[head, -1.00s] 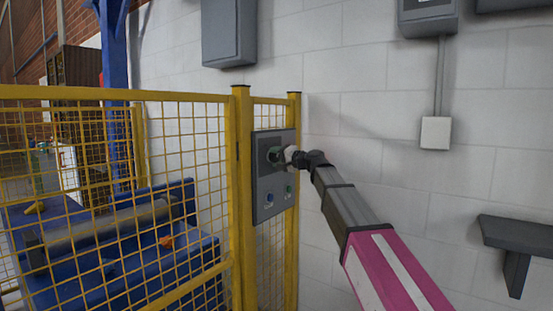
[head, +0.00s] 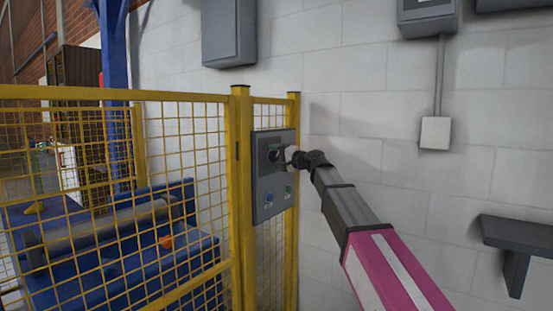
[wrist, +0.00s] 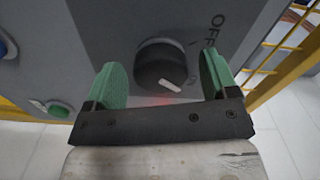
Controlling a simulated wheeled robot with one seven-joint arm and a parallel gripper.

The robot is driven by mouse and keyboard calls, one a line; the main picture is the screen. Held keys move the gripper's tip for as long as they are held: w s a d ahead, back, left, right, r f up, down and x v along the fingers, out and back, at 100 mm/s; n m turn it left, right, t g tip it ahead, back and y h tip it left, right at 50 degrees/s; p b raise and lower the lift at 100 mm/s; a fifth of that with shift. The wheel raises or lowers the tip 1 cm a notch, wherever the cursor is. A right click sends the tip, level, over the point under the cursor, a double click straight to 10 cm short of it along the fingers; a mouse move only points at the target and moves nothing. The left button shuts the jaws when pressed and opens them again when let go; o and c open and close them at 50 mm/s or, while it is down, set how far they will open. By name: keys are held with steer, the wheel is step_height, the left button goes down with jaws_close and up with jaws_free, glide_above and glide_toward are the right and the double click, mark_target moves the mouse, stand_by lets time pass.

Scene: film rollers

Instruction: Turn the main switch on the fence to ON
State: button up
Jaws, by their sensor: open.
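The main switch is a round black knob with a white mark (wrist: 158,68), on a grey panel (head: 262,178) fixed to the yellow fence. It shows dark in the head view (head: 273,156). In the wrist view the word OFF is printed to the upper right of the knob, and the white mark points to the lower right, away from that word. My gripper (wrist: 163,80) is open, its two green fingertips on either side of the knob with gaps showing. In the head view my gripper (head: 285,156) is small at the panel, its fingers hard to make out.
A blue button (head: 268,198) and a green button (head: 289,190) sit below the switch. The yellow mesh fence (head: 180,150) stands left, with a blue roller machine (head: 130,250) behind it. A white block wall (head: 370,120) with a dark shelf (head: 520,235) is at right.

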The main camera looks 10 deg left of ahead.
steer(key=v, duration=1)
steer(key=shift+s+d, duration=0.15)
steer(key=shift+d, duration=0.25)
steer(key=shift+f, duration=0.1)
